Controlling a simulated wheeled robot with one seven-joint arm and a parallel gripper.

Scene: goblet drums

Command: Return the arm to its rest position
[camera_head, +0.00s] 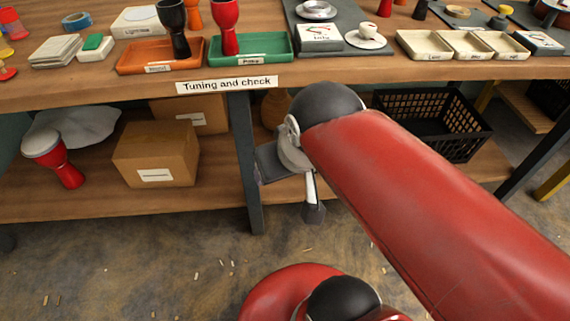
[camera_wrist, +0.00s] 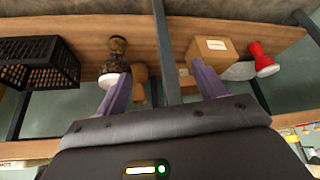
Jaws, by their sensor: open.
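My red arm (camera_head: 430,200) reaches in from the lower right in the head view, ending at a dark round joint in front of the bench edge. My gripper (camera_head: 290,188) hangs below that joint, in front of the lower shelf and partly hidden by the arm. In the wrist view my gripper (camera_wrist: 160,72) shows two purple fingers spread wide apart, with nothing between them. The wrist view is upside down and faces the lower shelf.
The bench (camera_head: 130,92) carries an orange tray (camera_head: 190,62), a green tray (camera_head: 270,57) and goblet drums. Below are a cardboard box (camera_head: 157,153), a red drum (camera_head: 69,175) and a black crate (camera_head: 455,145). A dark bench leg (camera_head: 241,150) stands left of my gripper. Floor in front is mostly clear.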

